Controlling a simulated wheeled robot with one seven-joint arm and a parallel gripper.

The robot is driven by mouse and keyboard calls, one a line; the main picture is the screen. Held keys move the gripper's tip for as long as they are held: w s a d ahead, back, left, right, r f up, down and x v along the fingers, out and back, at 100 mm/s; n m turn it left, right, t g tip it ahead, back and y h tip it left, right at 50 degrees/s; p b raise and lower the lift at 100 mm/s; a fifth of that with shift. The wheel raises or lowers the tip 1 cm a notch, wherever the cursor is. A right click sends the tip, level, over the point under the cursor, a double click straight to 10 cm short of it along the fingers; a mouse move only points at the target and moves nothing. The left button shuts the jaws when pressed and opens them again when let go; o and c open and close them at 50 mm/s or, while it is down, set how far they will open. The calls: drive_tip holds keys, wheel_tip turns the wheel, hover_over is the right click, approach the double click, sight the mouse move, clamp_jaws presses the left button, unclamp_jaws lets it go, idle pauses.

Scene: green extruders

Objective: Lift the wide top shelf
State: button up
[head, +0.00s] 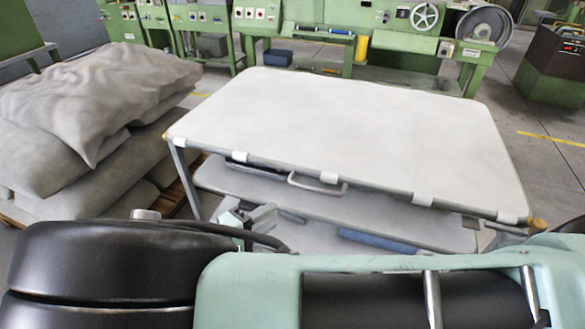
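The wide top shelf (355,125) is a large pale panel with rounded corners, lying roughly level at the top of a metal frame. White clips (423,199) hold its near edge to a grey rail. A grey bar handle (318,184) sticks out from the near edge, left of its middle. A small pale green and grey end part, which looks like my gripper (250,219), shows below the shelf's near left side, lower than and apart from the handle. Its fingers are too small and partly hidden to read. I see nothing held in it.
A lower shelf (375,207) sits under the top one, with dark and blue items on it. Stacked grey sacks (95,110) on a wooden pallet stand close on the left. Green machines (395,45) line the back. Grey floor is open to the right.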

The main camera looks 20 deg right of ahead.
sight(313, 190)
drive_tip(key=x, duration=1.6)
drive_tip(key=shift+w+d+f+p, duration=0.1)
drive_tip(key=shift+d+f+p, duration=0.05)
drive_tip(key=shift+d+p, duration=0.2)
clamp_jaws()
